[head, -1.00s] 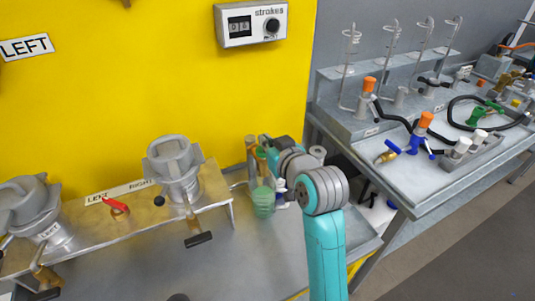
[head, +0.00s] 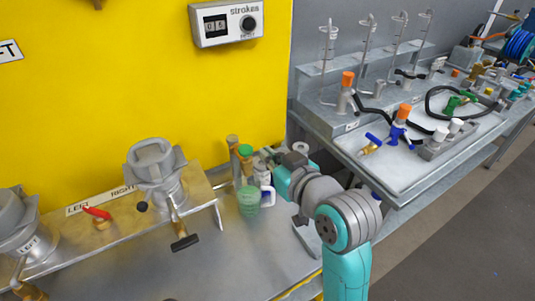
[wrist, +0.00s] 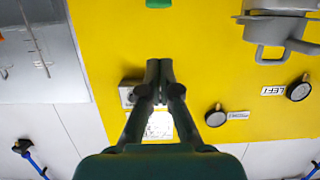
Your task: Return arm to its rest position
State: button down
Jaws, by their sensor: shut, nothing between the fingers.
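My gripper (wrist: 160,82) shows in the wrist view with its two dark fingers together and nothing between them. It points toward the yellow panel (wrist: 110,28), in front of a small counter box and a white label. In the head view my arm (head: 347,225) rises at the lower middle, with its wrist joints folded beside the bottles on the bench. The gripper's fingers cannot be made out in the head view.
A green-filled beaker (head: 249,200) and a white bottle (head: 262,175) stand close left of my arm. The right agitator (head: 156,170) sits on a metal shelf further left. A grey bench (head: 390,178) with hoses and valves is at right. Open floor lies at lower right.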

jog(key=shift+f, duration=0.1)
jog(key=s+d+f+m+t+h, duration=0.1)
jog(key=s+d+f+m+h, duration=0.1)
jog(key=s+d+f, duration=0.4)
jog(key=s+d+f+m+h, duration=0.1)
jog(key=s+d+f, duration=0.25)
jog(key=f, duration=0.55)
jog(key=s+d+f+m+t+h, duration=0.1)
jog(key=s+d+f+m+h, duration=0.1)
jog(key=s+d+f, duration=0.4)
jog(key=s+d+f+m+h, duration=0.1)
jog(key=s+d, duration=0.1)
jog(key=s, duration=1.1)
jog(key=s+d+f+h, duration=0.1)
jog(key=s+d+h, duration=0.1)
jog(key=s, duration=1.1)
jog(key=shift+s+d+m, duration=0.3)
jog(key=shift+d+m, duration=0.1)
jog(key=shift+d, duration=0.4)
